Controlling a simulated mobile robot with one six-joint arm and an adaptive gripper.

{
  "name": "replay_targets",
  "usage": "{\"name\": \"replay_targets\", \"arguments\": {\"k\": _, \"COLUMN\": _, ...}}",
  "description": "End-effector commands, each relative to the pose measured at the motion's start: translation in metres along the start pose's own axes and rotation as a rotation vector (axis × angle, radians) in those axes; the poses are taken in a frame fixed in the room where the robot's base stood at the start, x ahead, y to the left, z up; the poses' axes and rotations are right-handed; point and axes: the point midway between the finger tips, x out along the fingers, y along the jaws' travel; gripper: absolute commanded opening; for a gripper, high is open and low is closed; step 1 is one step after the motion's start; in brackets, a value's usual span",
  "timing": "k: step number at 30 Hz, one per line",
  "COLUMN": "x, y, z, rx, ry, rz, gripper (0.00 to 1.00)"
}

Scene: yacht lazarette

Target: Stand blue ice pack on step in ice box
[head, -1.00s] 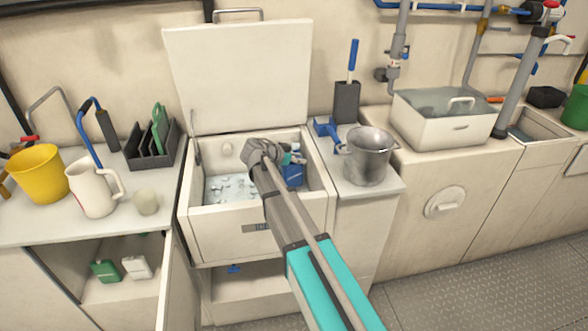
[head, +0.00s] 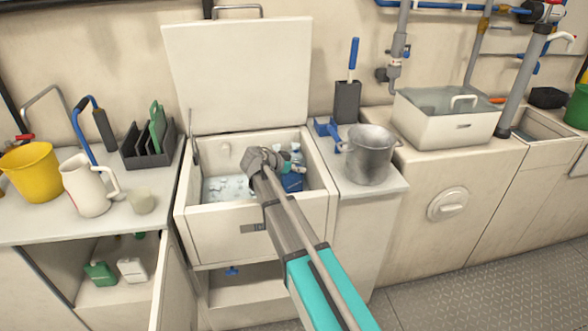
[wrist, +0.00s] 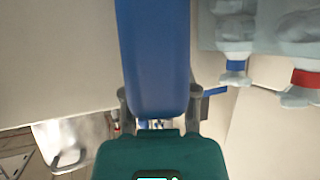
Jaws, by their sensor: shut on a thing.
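The blue ice pack (wrist: 152,55) is held between the two fingers of my gripper (wrist: 157,108) in the wrist view, its long side running up out of the frame. In the head view the blue pack (head: 292,183) shows at the right side of the open ice box (head: 240,227), partly hidden by my arm. My gripper (head: 288,172) is inside the box opening, shut on the pack. Bottles with a blue band (wrist: 235,65) and a red band (wrist: 305,80) are beside it on a pale step (wrist: 265,42). I cannot tell whether the pack touches the step.
The box lid (head: 240,75) stands open behind. Loose ice (head: 225,188) covers the box's left floor. A white jug (head: 88,185) and rack (head: 150,148) are left.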

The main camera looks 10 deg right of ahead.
Motion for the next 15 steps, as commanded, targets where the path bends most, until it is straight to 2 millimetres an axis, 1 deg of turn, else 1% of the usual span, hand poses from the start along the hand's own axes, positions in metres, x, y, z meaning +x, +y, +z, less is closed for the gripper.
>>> {"name": "replay_targets", "arguments": {"k": 5, "x": 0.0015, "y": -0.0001, "z": 0.0029, "rx": 0.0, "ry": 0.001, "rz": 0.0, "gripper": 0.0}}
{"name": "replay_targets", "arguments": {"k": 6, "x": 0.001, "y": -0.0001, "z": 0.0022, "rx": 0.0, "ry": 0.0, "rz": 0.0, "gripper": 0.45}}
{"name": "replay_targets", "arguments": {"k": 8, "x": 0.0009, "y": -0.0002, "z": 0.002, "rx": 0.0, "ry": 0.0, "rz": 0.0, "gripper": 0.56}}
{"name": "replay_targets", "arguments": {"k": 9, "x": 0.0009, "y": -0.0001, "z": 0.002, "rx": 0.0, "ry": 0.0, "rz": 0.0, "gripper": 0.64}}
{"name": "replay_targets", "arguments": {"k": 11, "x": 0.0008, "y": -0.0001, "z": 0.002, "rx": 0.0, "ry": 0.0, "rz": 0.0, "gripper": 0.74}}
{"name": "replay_targets", "arguments": {"k": 15, "x": 0.0008, "y": -0.0001, "z": 0.0021, "rx": 0.0, "ry": 0.0, "rz": 0.0, "gripper": 0.74}}
